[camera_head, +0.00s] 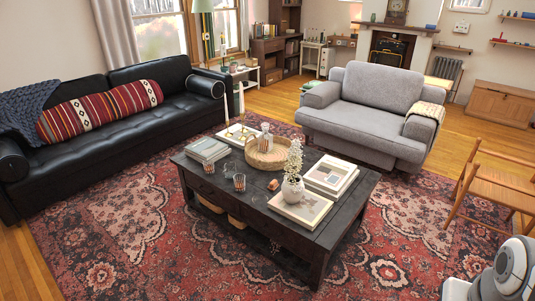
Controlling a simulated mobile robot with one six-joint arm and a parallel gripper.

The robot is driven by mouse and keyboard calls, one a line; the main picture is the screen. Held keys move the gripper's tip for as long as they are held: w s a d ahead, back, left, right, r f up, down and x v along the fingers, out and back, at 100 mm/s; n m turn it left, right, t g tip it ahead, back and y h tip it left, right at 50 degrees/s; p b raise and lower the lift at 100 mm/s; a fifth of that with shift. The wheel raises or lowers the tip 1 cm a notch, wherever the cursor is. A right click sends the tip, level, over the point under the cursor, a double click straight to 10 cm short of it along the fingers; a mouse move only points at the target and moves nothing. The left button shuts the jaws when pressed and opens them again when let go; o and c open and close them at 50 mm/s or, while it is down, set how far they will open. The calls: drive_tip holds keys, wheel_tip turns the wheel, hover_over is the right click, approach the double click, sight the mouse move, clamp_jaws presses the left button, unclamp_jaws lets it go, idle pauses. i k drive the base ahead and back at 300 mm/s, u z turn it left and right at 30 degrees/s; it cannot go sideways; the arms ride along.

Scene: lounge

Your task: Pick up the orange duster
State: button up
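I cannot make out an orange duster anywhere in the head camera view. Small items on the far shelves and side tables are too small to tell apart. My gripper is not in view. Only a white and grey rounded part, which looks like a piece of my arm, shows at the lower right corner.
A dark coffee table (328,237) with books, a tray (267,165) and a vase (292,188) stands on a patterned red rug (140,217). A black sofa (127,136) is left, a grey armchair (368,118) behind, a wooden chair (492,184) right. Rug is clear in front.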

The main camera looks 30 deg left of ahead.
sight(273, 185)
drive_tip(key=u, duration=1.5)
